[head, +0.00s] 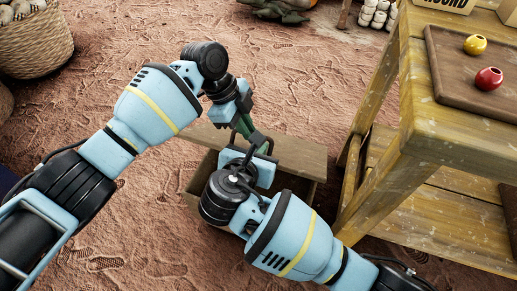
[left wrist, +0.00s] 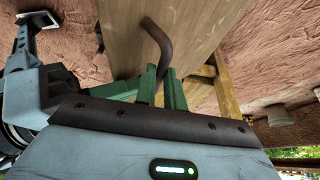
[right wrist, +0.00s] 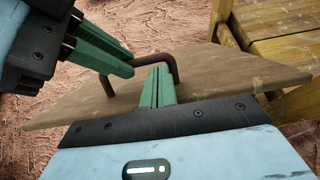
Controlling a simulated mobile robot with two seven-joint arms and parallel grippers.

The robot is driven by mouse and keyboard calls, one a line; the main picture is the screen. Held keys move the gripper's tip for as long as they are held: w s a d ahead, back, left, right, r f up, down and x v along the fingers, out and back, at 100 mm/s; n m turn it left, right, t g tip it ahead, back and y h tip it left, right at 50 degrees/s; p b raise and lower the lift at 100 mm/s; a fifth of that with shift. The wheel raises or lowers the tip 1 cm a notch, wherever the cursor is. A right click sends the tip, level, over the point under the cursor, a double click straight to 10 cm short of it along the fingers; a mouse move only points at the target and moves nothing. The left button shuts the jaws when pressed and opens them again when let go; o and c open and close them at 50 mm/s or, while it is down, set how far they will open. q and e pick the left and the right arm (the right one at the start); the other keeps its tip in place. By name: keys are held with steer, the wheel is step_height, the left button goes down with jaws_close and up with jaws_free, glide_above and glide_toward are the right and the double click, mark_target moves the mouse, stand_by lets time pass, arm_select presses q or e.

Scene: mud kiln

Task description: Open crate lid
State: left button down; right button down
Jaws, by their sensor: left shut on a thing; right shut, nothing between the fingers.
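The wooden crate (head: 190,199) stands on the ground in the head view, partly hidden by my right arm. Its dark interior shows on the near left side. The lid (head: 303,158) is a flat brown board set off toward the far side of the opening; whether it is raised or resting on the rim is unclear. The lid's dark bent handle (left wrist: 156,38) is between the green fingers of my left gripper (left wrist: 162,88), which is shut on it. My right gripper (right wrist: 157,85) is shut and empty, close to the handle (right wrist: 172,62) in the right wrist view.
A wooden table (head: 415,150) with a lower shelf stands just right of the crate. A dark tray (head: 445,85) on it holds a yellow and a red round pot. A woven basket (head: 38,45) is at the far left. The ground left of the crate is clear.

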arm_select(q)
steer(key=shift+w+a+f, duration=0.1)
steer(key=shift+f, duration=0.3)
arm_select(e)
steer(key=shift+w+d+r, duration=0.2)
steer(key=shift+w+r, duration=0.45)
arm_select(q)
steer(key=c, duration=1.6)
jaws_free()
arm_select(e)
steer(key=shift+w+d+f, duration=0.1)
steer(key=shift+f, duration=0.05)
arm_select(q)
steer(key=shift+o, duration=0.6)
steer(key=shift+r, duration=0.2)
arm_select(e)
steer(key=shift+f, duration=0.1)
arm_select(q)
steer(key=shift+w+r, duration=0.1)
steer(key=shift+r, duration=0.2)
steer(key=v, duration=1.1)
steer(key=shift+r, duration=0.25)
arm_select(e)
steer(key=shift+d, duration=0.1)
